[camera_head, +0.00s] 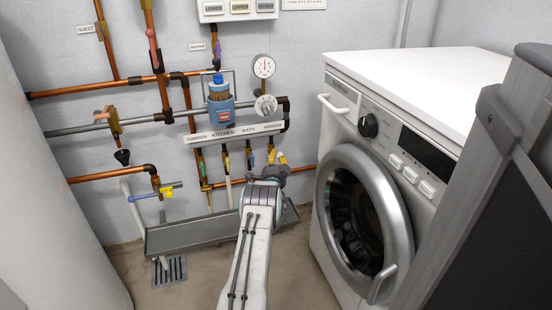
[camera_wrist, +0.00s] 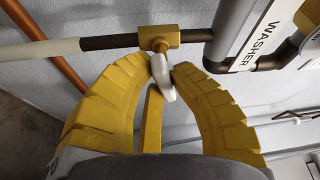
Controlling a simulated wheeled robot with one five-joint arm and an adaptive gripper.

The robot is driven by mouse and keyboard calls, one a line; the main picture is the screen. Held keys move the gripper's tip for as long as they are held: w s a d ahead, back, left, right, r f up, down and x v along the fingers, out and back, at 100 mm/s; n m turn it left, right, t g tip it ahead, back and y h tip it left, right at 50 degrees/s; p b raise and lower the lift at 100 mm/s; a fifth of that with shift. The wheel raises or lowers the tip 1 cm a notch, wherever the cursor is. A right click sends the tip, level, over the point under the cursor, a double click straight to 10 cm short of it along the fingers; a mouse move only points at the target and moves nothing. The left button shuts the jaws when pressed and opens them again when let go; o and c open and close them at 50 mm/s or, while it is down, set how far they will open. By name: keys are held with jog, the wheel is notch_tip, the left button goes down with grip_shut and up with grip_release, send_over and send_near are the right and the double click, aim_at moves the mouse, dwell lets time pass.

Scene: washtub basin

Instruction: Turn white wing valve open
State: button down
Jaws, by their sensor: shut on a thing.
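The white wing valve handle (camera_wrist: 163,80) sits on a brass valve body (camera_wrist: 160,38) in the wrist view, on a dark pipe that continues into a white one at the left. My gripper (camera_wrist: 164,70) has two curved yellow ribbed fingers. Their tips close on the white wing from both sides, and its lower end shows between them. In the head view my gripper (camera_head: 277,163) is at the lower right of the labelled manifold (camera_head: 235,133), close to the wall pipes. There the wing cannot be made out behind my gripper and wrist.
A washing machine (camera_head: 375,160) stands close to the right of my arm. A grey trough (camera_head: 190,236) lies along the wall below, with a floor drain (camera_head: 169,271) before it. A gauge (camera_head: 263,66) hangs above.

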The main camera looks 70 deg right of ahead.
jog(key=shift+w, duration=0.1)
jog(key=c, duration=1.1)
grip_release()
jog(key=shift+a, duration=0.15)
jog(key=shift+v, duration=5.85)
jog(key=shift+f, duration=0.1)
